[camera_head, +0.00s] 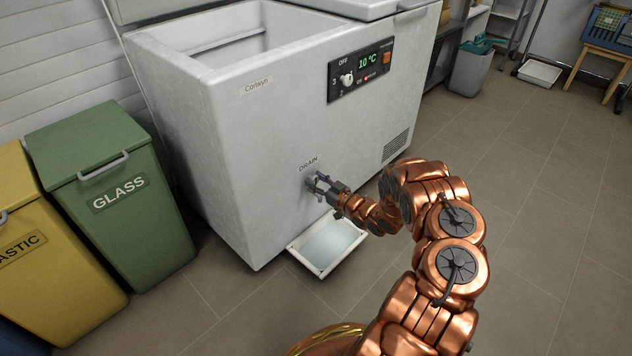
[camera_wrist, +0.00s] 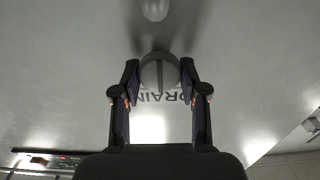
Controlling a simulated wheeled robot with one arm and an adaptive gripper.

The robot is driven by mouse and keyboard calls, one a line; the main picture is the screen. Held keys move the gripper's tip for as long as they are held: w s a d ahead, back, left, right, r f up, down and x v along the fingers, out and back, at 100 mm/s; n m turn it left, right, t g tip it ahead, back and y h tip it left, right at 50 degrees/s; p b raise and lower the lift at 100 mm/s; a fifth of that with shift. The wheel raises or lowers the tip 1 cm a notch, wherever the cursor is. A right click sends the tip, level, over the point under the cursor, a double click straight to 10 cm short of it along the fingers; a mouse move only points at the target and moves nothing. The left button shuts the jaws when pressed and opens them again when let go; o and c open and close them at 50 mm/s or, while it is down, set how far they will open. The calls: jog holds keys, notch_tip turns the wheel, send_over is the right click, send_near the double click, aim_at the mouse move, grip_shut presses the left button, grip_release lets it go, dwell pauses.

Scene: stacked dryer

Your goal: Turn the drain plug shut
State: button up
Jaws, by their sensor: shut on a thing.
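The drain plug (camera_wrist: 159,74) is a round grey knob with a ridge across its face, on the front of the white chest freezer (camera_head: 235,130) under the word DRAIN. In the wrist view, which shows the label upside down, my gripper (camera_wrist: 160,78) has one finger on each side of the plug and is shut on it. In the head view my gripper (camera_head: 320,186) reaches the freezer's lower front, and its fingers hide most of the plug. A pale rounded spout (camera_wrist: 154,9) shows beyond the plug in the wrist view.
A shallow white tray (camera_head: 293,250) holding liquid sits on the floor below the drain. A green glass bin (camera_head: 140,230) and a yellow bin (camera_head: 60,290) stand to the left. The floor to the right is open.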

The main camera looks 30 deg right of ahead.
jog(key=shift+m, duration=0.4)
jog(key=shift+c, duration=0.3)
jog(key=m+p, duration=0.2)
jog(key=m, duration=0.1)
jog(key=shift+r, duration=0.1)
jog(key=m+p, duration=0.2)
jog(key=m, duration=0.3)
jog(key=shift+d+p, duration=0.1)
jog(key=shift+p, duration=0.2)
jog(key=m, duration=0.3)
jog(key=m+p, duration=0.1)
jog(key=shift+f+m, duration=0.3)
jog(key=shift+m, duration=0.1)
jog(key=m, duration=0.4)
jog(key=shift+f, duration=0.15)
jog(key=shift+m+p, duration=0.3)
jog(key=o, duration=1.1)
jog(key=shift+d, duration=0.1)
